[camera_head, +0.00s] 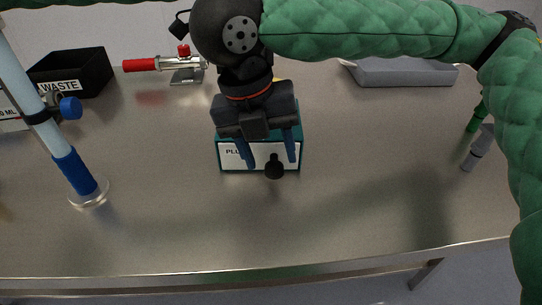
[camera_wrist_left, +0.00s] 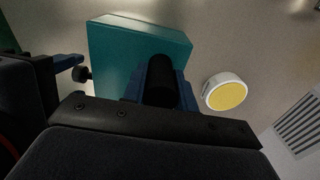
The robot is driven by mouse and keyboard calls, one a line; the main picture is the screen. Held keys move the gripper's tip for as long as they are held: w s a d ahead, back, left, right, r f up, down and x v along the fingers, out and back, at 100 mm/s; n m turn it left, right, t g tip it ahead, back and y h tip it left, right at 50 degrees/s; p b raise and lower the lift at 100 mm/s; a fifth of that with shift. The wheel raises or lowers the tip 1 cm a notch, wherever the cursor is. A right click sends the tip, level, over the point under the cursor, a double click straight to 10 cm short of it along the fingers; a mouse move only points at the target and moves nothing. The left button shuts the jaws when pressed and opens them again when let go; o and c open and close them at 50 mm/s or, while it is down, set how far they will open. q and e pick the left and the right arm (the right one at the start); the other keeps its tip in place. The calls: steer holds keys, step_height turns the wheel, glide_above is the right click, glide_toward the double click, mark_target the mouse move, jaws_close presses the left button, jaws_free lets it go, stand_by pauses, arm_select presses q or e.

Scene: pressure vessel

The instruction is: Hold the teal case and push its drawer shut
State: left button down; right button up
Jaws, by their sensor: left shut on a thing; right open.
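The teal case (camera_head: 299,158) stands on the metal table under my right gripper (camera_head: 270,158), with a white label and a round black knob (camera_head: 275,167) on its front. My right gripper is open, its blue fingers down in front of the label. In the left wrist view the teal case (camera_wrist_left: 135,45) shows, with the knob (camera_wrist_left: 82,73) near a right finger. No drawer gap is visible, as the gripper covers much of the front. My left gripper (camera_wrist_left: 163,85) is shut at the case on a black round part; the head view hides it.
A white-rimmed yellow disc (camera_wrist_left: 226,92) lies beside the case. The table front is clear.

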steer(key=v, duration=0.5)
steer(key=shift+r, duration=0.25)
arm_select(q)
steer(key=c, duration=1)
jaws_free()
steer(key=shift+r, duration=0.1)
